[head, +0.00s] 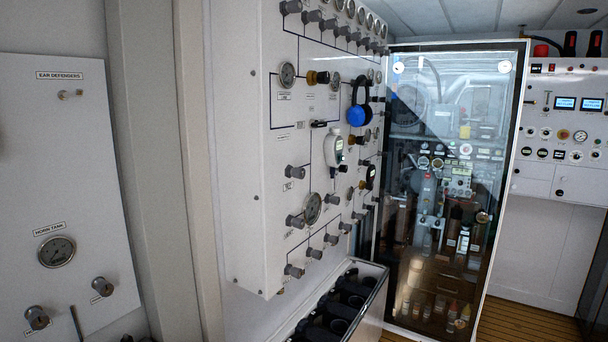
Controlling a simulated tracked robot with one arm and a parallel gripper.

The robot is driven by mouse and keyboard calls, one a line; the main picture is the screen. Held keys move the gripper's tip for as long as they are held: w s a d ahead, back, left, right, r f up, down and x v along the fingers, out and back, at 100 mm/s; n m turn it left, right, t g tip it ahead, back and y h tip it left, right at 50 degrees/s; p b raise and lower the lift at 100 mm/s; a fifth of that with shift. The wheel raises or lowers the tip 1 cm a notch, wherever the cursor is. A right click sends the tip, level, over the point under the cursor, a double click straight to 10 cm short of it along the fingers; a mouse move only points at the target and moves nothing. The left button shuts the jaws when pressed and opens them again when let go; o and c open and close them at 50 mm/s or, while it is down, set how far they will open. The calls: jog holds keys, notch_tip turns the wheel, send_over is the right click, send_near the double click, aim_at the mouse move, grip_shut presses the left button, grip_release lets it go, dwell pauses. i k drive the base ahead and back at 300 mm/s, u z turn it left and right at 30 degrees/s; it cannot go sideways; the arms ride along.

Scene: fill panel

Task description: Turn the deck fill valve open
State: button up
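The white fill panel (266,222) stands left of the middle in the head view and is seen at a steep slant. It carries several grey valve knobs, such as one at mid-height (294,172) and one near the bottom (293,271). Round gauges show at its upper left (287,75) and lower middle (312,208). Dark lines join the fittings. The labels are too small to read, so I cannot tell which knob is the deck fill valve or how it is set. My gripper is not in view.
Blue ear defenders (356,116) and a pale handheld device (333,147) hang on the panel. A trough of dark items (374,291) lies below. A glass-fronted cabinet (483,290) stands behind, a control console (558,181) at right. A left wall panel (92,222) carries a horn tank gauge (56,251).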

aim_at(299, 173)
jog(key=z, duration=0.3)
jog(key=i, duration=1.35)
jog(key=u, duration=0.35)
